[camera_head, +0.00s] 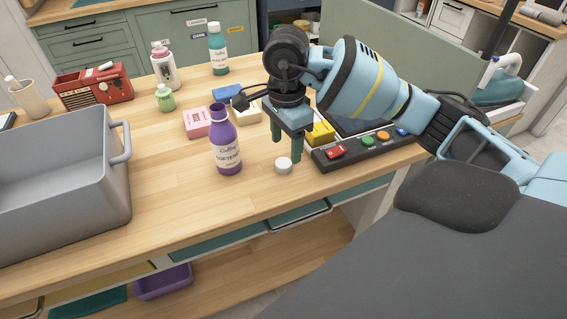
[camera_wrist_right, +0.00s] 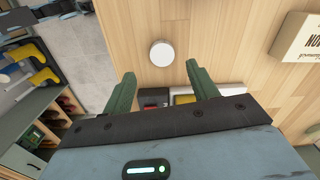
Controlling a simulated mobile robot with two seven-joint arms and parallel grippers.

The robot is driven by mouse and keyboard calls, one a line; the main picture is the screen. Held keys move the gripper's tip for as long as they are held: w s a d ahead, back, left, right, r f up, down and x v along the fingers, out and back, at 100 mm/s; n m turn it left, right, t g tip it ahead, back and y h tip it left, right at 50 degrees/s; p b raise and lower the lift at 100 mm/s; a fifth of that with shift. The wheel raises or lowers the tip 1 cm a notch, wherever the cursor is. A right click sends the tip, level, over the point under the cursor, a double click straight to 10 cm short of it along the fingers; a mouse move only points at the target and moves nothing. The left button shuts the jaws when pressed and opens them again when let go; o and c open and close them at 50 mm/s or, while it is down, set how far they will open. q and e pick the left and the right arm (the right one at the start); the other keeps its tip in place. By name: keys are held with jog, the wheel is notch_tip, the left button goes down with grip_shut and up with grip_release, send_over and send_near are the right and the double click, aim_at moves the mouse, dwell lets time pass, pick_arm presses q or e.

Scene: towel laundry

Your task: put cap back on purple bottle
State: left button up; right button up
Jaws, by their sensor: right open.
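The purple bottle (camera_head: 226,146) stands upright on the wooden table, and its neck shows no cap. A round white cap (camera_head: 283,166) lies flat on the table to the right of the bottle, near the front edge. It also shows in the right wrist view (camera_wrist_right: 162,54), ahead of the fingertips and between their lines. My right gripper (camera_head: 286,150) is open and empty, pointing down just above and behind the cap. Its two green fingers show apart in the right wrist view (camera_wrist_right: 158,78). My left gripper is not in view.
A grey bin (camera_head: 62,180) stands at the left. A button panel (camera_head: 365,146) sits right of the gripper. Pink (camera_head: 196,122), blue and cream boxes lie behind the purple bottle. A green bottle (camera_head: 218,50) and a white bottle (camera_head: 164,68) stand farther back. The table front is clear.

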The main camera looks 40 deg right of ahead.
aim_at(283, 163)
jog(key=shift+w+a+f, duration=0.1)
jog(key=shift+f, duration=1.25)
jog(key=shift+w+a+f, duration=0.1)
jog(key=shift+f, duration=1.2)
jog(key=c, duration=1)
jog(key=shift+r, duration=0.15)
jog(key=shift+c, duration=0.2)
jog(key=shift+r, duration=0.5)
notch_tip(283, 163, up, 2)
jog(key=shift+w+r, duration=0.1)
jog(key=shift+r, duration=0.1)
jog(key=s+a+r, duration=0.1)
jog(key=s+a, duration=0.9)
jog(key=s, duration=0.2)
jog(key=shift+a+r, duration=0.2)
jog(key=shift+a, duration=0.15)
